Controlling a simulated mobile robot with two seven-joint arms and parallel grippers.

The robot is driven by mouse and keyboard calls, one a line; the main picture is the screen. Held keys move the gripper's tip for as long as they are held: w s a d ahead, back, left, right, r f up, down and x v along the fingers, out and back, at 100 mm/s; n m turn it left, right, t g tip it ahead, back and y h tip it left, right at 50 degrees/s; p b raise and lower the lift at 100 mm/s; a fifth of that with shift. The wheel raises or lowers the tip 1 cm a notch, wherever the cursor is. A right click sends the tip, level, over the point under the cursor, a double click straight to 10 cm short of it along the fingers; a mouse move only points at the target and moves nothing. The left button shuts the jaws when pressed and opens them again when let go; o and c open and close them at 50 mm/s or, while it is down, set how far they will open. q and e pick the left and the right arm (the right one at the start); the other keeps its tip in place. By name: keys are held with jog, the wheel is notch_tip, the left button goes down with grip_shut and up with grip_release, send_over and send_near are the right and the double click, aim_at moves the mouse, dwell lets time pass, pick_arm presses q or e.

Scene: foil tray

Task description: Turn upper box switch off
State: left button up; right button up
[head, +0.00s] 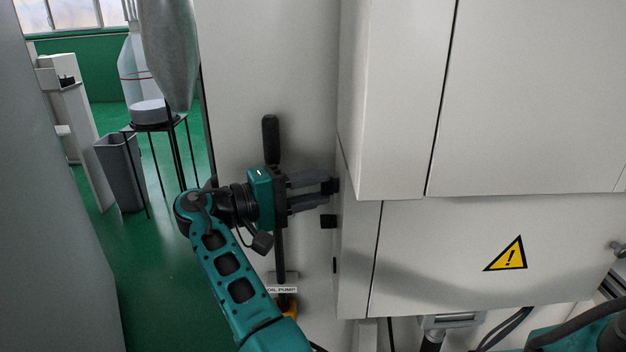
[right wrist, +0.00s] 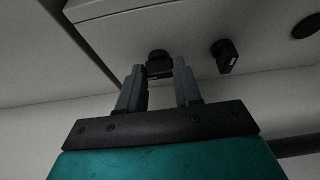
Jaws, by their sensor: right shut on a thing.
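The upper box switch (head: 331,186) is a small black knob on the left side face of the pale wall box. My right gripper (head: 325,194) reaches it from the left, level with it. In the right wrist view the upper switch (right wrist: 158,66) sits between the two grey fingertips of my right gripper (right wrist: 160,74), which is shut on it. The fingers partly cover the switch, and I cannot tell its on or off position. A second black switch (head: 328,221) is just below and free of the fingers; it also shows in the right wrist view (right wrist: 225,56). My left gripper is out of view.
The box (head: 450,250) has a yellow warning triangle (head: 507,254). A black-handled lever (head: 271,140) stands upright close behind my right gripper, above an "OIL PUMP" label (head: 283,289). A grey bin (head: 120,170) and a black stand (head: 154,126) are at the left, over open green floor.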

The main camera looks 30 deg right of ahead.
dwell(0.3)
jog(key=o, duration=1)
jog(key=shift+o, duration=0.2)
